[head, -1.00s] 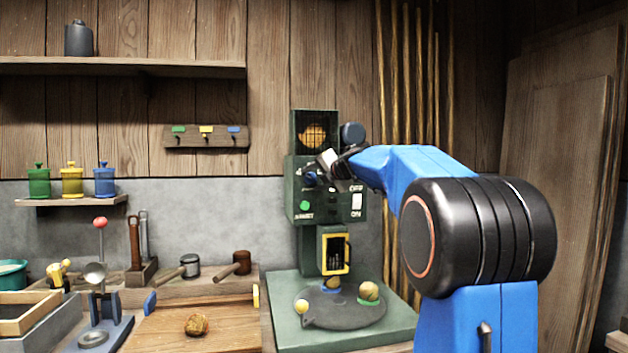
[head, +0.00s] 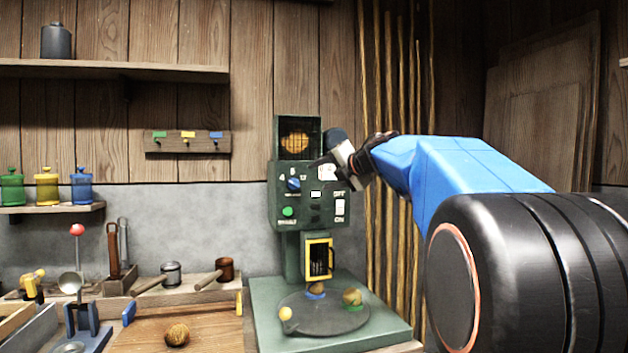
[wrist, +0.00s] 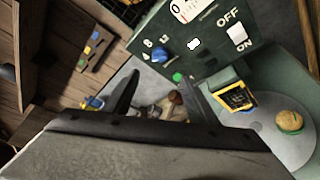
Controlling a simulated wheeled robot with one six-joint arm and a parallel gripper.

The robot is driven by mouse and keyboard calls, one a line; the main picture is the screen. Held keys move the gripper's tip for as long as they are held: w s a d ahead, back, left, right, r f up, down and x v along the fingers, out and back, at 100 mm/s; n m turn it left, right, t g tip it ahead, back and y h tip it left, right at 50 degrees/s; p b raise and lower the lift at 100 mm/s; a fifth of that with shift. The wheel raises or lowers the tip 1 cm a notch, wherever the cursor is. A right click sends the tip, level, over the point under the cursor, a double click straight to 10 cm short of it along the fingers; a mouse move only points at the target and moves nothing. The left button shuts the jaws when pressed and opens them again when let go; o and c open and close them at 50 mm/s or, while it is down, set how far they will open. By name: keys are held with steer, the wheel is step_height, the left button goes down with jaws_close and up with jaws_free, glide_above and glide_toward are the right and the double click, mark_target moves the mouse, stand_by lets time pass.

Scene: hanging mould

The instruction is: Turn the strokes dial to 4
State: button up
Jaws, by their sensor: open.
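The strokes dial (head: 293,185) is a blue knob on the upper left of the green machine's panel (head: 330,212). Numbers 4, 8 and 12 stand around it; its exact pointing is too small to tell. In the wrist view the blue dial (wrist: 162,55) shows beyond the fingers, with 8 and 12 beside it. My gripper (head: 322,167) is at the panel's upper right, to the right of the dial and apart from it. In the wrist view my gripper (wrist: 165,95) has its two dark fingers spread, with nothing held between them.
The panel also has a green button (head: 288,211), a small white display (head: 316,194) and a white OFF/ON switch (head: 340,207). A yellow-framed door (head: 319,260) and a round grey turntable (head: 325,318) lie below. Wooden poles (head: 390,100) stand to the right.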

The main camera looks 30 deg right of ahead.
steer(key=shift+v, duration=1)
